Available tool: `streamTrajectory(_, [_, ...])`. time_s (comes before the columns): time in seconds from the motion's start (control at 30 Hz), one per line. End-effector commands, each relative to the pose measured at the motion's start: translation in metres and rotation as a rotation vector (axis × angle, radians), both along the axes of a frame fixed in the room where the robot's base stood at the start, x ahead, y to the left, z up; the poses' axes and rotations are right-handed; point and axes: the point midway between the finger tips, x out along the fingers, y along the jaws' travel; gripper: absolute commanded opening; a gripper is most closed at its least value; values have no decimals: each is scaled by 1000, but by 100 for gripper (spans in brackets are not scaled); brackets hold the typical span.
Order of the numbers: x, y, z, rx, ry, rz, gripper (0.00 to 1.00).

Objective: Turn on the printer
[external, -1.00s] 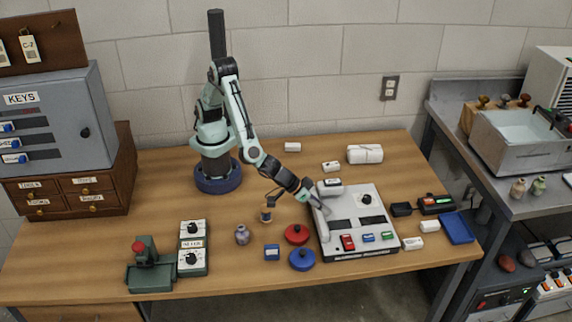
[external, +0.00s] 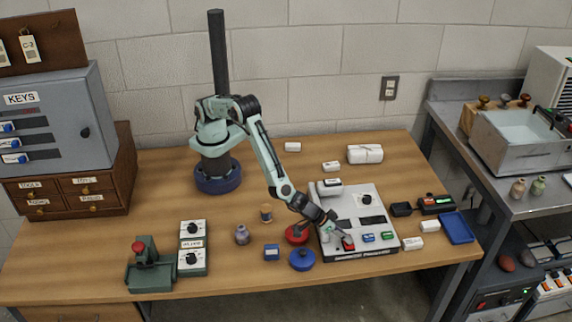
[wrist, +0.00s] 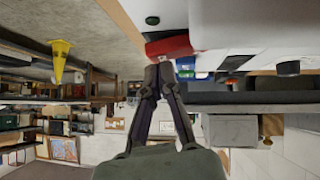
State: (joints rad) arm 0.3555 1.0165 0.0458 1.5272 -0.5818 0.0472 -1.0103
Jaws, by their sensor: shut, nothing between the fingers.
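A pale grey flat machine (external: 385,200) lies on the right half of the table. No readable label shows whether it is the printer. A knob (external: 367,199) and dark panels are on its top. A red button (external: 350,247), a blue button (external: 368,237) and a green button (external: 387,236) line its front edge. My gripper (external: 340,238) points down at the red button from the left, shut and empty. In the wrist view the closed fingertips (wrist: 165,66) are right at the red button (wrist: 168,46); whether they touch it I cannot tell.
A red lid (external: 296,234) and a blue lid (external: 302,260) lie just left of the machine. Small white boxes (external: 413,243) and a black device with a lit display (external: 437,203) are to its right.

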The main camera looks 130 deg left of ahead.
Motion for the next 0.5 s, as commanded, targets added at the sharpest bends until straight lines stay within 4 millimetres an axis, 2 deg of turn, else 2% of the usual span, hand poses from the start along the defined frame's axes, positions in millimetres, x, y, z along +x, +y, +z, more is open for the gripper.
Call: streamTrajectory(0.5, [3, -3, -8, 77, 74, 0, 0])
